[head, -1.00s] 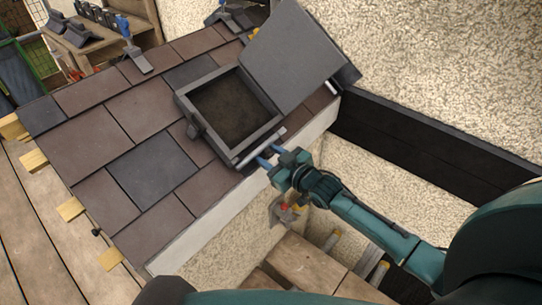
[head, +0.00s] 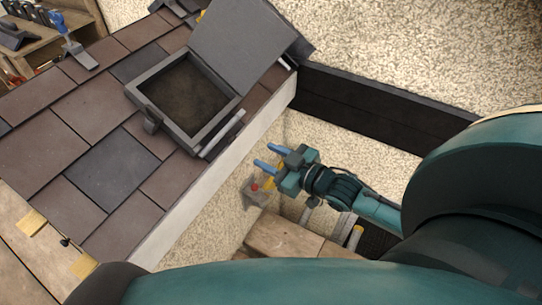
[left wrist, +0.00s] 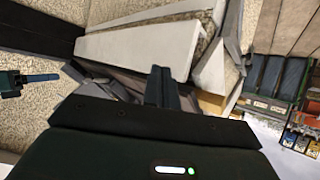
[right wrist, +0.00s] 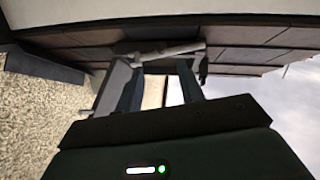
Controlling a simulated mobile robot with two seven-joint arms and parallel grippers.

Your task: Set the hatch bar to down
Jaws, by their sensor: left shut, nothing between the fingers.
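The hatch frame (head: 139,88) sits on the tiled roof in the head view, its grey lid (head: 238,42) swung open behind it. The light-grey hatch bar (head: 234,120) lies along the frame's near right side. The bar also shows ahead of the fingers in the right wrist view (right wrist: 168,52). My right gripper (head: 267,155) is open and empty, its blue fingers pointing at the bar across a gap. My left gripper shows only in the left wrist view (left wrist: 162,88), shut and empty, away from the bar.
A blue-handled tool (head: 75,50) lies on the upper tiles. A dark beam (head: 380,103) runs along the wall. A small box with a red button (head: 255,189) is below my right gripper.

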